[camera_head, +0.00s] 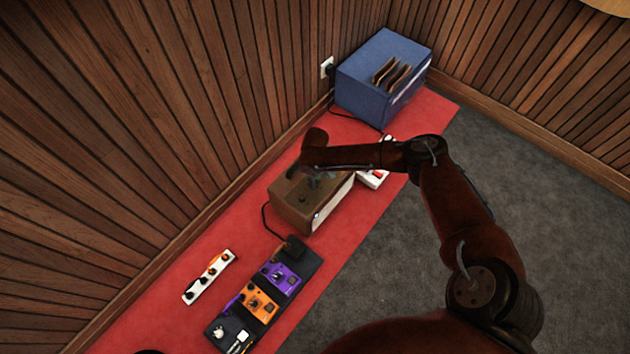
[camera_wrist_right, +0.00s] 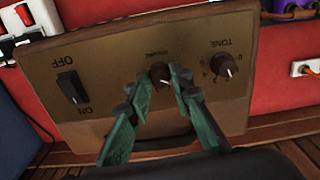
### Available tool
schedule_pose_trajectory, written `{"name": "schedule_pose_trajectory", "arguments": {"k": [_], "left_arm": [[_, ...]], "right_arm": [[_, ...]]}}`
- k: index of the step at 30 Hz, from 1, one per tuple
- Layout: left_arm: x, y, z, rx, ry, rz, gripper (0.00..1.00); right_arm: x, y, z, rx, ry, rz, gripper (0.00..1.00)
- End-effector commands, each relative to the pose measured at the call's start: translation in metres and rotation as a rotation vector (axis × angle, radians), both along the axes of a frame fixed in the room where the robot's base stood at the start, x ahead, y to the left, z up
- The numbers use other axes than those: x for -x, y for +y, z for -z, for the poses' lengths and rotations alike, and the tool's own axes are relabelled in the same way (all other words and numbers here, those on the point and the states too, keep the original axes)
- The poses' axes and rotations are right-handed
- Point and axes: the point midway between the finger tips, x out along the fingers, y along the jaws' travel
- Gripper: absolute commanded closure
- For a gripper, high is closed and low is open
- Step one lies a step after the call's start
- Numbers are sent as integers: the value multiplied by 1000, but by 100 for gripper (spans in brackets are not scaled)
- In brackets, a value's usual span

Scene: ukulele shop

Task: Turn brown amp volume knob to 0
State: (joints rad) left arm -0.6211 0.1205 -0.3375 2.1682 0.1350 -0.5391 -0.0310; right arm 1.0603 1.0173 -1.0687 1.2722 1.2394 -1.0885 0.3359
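The brown amp (camera_head: 292,207) stands on the red mat in the head view. My right gripper (camera_head: 320,181) is over the amp. In the wrist view its two green fingers (camera_wrist_right: 160,76) are spread, one on each side of the volume knob. I cannot tell whether they touch it. The knob's exact setting is hard to read. My left gripper is not in view.
A blue amp (camera_head: 366,92) stands farther back by the wall. A pedalboard with purple (camera_head: 281,279) and orange (camera_head: 258,303) pedals lies in front of the brown amp. Grey carpet (camera_head: 390,270) is clear at right.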

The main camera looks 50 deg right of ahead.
Motion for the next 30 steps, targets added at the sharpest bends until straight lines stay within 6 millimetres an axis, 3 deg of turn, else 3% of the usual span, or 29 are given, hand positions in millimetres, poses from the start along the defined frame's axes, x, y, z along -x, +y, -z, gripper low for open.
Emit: {"name": "schedule_pose_trajectory", "arguments": {"k": [8,20,30], "left_arm": [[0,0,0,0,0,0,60],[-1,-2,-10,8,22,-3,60],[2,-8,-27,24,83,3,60]], "right_arm": [[0,0,0,0,0,0,100],[0,1,-2,0,0,-55,100],[0,0,-1,-1,-1,-290,100]]}}
